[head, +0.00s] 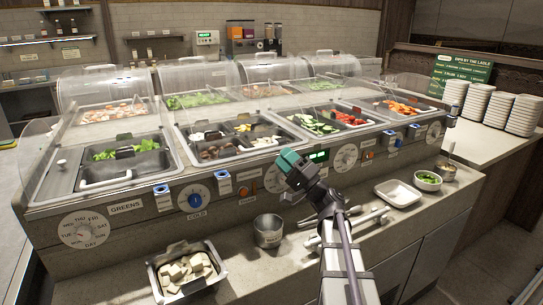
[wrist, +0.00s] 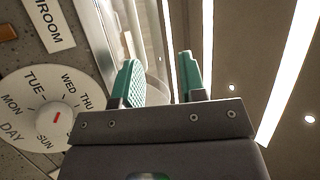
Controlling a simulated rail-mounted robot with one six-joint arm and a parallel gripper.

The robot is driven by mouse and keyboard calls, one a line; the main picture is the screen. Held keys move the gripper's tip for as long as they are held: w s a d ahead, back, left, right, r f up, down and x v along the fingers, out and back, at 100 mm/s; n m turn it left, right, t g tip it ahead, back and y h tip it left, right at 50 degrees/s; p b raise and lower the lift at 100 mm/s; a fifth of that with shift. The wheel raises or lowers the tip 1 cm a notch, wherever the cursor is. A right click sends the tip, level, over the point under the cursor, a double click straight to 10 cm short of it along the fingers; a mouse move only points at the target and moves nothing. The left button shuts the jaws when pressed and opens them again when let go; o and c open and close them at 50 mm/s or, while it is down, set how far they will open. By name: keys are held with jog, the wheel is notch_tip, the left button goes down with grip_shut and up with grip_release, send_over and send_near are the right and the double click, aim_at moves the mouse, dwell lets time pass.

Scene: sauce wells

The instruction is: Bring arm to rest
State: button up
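My arm reaches up from the bottom middle of the head view. My gripper (head: 287,159), with teal fingers, is raised in front of the salad counter's front panel (head: 240,187). In the wrist view my gripper (wrist: 158,80) shows its two teal fingers apart, with nothing between them. The wrist view looks upward, with ceiling lights at the right and a day dial (wrist: 48,112) at the left. The gripper appears clear of the panel, though the exact gap cannot be told.
Stacked plates (head: 475,103) stand at right.

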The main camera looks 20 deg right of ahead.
jog(key=shift+s+d+f, duration=0.1)
jog(key=shift+s+f, duration=0.05)
jog(key=shift+s, duration=0.1)
